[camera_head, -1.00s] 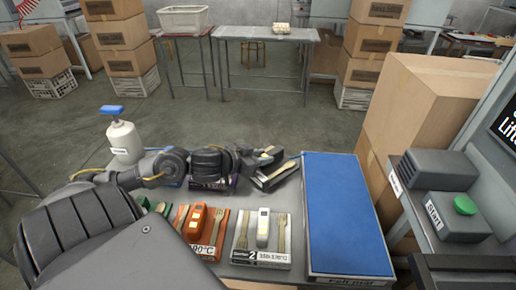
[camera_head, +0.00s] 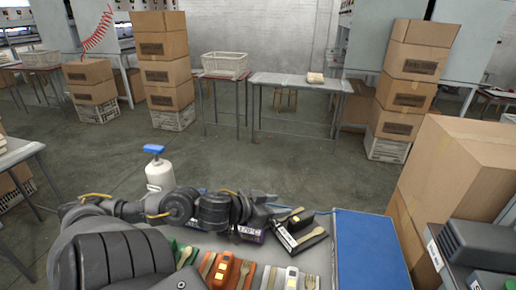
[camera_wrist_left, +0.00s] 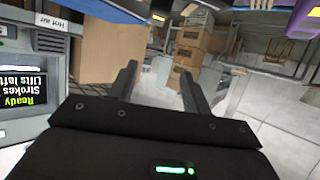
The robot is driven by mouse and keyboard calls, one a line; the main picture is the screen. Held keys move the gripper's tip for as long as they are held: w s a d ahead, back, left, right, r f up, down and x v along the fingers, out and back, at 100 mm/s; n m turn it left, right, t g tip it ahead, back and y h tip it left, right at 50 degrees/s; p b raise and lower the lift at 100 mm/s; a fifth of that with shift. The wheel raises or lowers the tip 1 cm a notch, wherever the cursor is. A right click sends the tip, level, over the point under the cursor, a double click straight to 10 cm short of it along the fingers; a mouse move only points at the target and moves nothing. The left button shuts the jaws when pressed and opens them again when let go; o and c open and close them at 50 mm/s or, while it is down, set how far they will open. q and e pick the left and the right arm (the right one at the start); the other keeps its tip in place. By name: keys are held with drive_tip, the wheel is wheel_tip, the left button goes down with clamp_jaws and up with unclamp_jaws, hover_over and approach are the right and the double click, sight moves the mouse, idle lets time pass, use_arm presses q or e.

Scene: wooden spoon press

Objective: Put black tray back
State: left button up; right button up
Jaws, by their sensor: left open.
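The black tray (camera_head: 314,243) lies tilted in the picture at the back of the work table, just left of the blue mat. A wooden spoon or fork and a small black block with a yellow top lie on it. My left gripper (camera_head: 272,207) is just beyond and left of the tray, close to its back left corner. In the left wrist view its two fingers (camera_wrist_left: 158,90) stand apart with nothing between them. Whether a finger touches the tray is hidden. My right gripper is in neither view.
The blue mat (camera_head: 370,252) is at the right. Orange (camera_head: 225,270), green and white trays with wooden cutlery stand in front; a purple 170°C tray (camera_head: 248,234) sits under my arm. A white bottle (camera_head: 160,174) stands behind. Cardboard boxes (camera_head: 460,165) rise at the right.

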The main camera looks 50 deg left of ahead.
use_arm(q)
drive_tip(key=s+p, duration=0.1)
drive_tip(key=p, duration=0.1)
drive_tip(key=s+d+r+p, duration=0.1)
drive_tip(key=s, duration=0.1)
drive_tip(key=s+p, duration=0.2)
drive_tip(key=shift+s+d+r+p, duration=0.15)
drive_tip(key=shift+s+r+p, duration=0.1)
drive_tip(key=shift+r+p, duration=0.15)
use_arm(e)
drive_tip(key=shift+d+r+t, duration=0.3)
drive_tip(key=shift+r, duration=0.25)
use_arm(q)
drive_tip(key=shift+r, duration=0.1)
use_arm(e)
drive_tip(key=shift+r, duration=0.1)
